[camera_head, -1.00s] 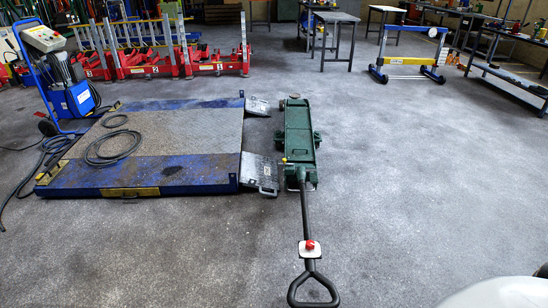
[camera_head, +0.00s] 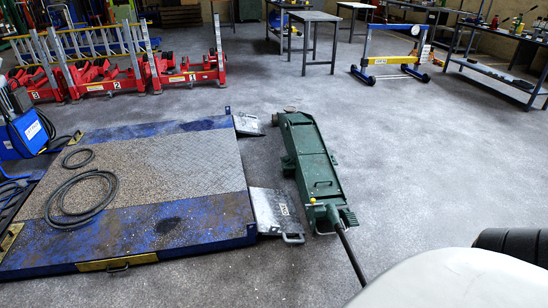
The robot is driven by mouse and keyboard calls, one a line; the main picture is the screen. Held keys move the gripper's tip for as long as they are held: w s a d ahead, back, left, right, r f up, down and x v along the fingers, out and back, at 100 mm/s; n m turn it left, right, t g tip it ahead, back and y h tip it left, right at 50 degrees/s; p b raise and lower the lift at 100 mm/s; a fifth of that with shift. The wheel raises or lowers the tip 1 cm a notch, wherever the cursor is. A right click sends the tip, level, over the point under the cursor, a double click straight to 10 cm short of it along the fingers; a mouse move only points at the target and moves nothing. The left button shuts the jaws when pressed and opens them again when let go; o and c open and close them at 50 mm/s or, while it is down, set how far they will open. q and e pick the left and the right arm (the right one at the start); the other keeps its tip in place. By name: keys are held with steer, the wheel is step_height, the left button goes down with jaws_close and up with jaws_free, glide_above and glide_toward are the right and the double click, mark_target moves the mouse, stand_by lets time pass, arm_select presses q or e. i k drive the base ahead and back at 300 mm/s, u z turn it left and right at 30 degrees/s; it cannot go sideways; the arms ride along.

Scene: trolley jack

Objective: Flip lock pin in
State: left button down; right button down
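The green trolley jack (camera_head: 312,160) stands on the concrete floor just right of the blue lift platform. Its black handle (camera_head: 351,257) runs from the jack's near end toward the lower right and passes out of sight behind a pale rounded surface, probably part of my own body. The handle's grip end is hidden. A small yellow knob (camera_head: 313,201) shows at the jack's near end. I cannot make out a lock pin for certain. Neither of my grippers is in view.
The low blue platform (camera_head: 200,228) with ramp flaps (camera_head: 271,208) lies left of the jack, with a coiled hose (camera_head: 80,197) on it. Red stands (camera_head: 186,75) and tables (camera_head: 313,30) are at the back. A black tyre-like shape (camera_head: 512,243) is at right. Floor right of the jack is clear.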

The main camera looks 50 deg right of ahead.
mark_target(313, 200)
steer(key=i, duration=1.75)
steer(key=z, duration=2.85)
steer(key=i, duration=1.65)
